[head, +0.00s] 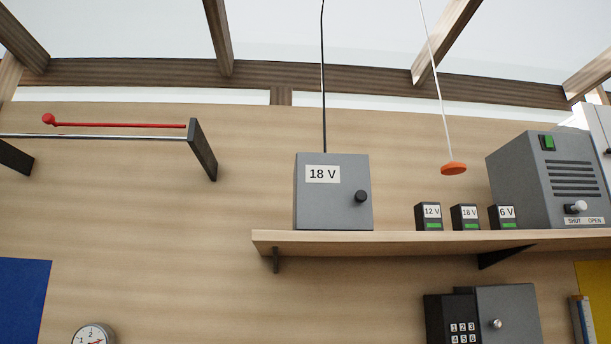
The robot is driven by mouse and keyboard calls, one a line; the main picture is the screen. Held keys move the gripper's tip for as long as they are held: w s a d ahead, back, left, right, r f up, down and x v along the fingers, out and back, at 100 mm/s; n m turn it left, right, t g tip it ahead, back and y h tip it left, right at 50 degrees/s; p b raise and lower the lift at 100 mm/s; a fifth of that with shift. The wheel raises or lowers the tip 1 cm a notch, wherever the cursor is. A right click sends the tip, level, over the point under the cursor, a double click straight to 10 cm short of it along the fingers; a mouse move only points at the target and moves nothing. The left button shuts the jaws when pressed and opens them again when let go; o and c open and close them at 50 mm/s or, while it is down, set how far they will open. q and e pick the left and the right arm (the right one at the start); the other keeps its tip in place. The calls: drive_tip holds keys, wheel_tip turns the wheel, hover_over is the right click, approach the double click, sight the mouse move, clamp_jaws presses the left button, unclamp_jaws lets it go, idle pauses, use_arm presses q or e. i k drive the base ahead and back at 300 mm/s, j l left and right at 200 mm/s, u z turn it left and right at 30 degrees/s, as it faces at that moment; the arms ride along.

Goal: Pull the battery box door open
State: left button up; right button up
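A grey box (333,208) labelled 18 V stands on the left part of a wooden shelf in the head view. I take it to be the battery box. Its front door looks shut, with a white 18 V label (322,174) at the upper left and a round black knob (361,196) at the right side. A black cord rises from its top. Neither of my grippers is in view.
The wooden shelf (400,243) also holds small 12 V (428,217), 18 V (465,218) and 6 V (503,217) batteries and a grey vented cabinet (540,190). An orange pull (453,168) hangs above. A keypad box (482,315) is below. A rail with a red rod (120,124) is left.

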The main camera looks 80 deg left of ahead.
sight(334, 190)
drive_tip(key=u, duration=2.45)
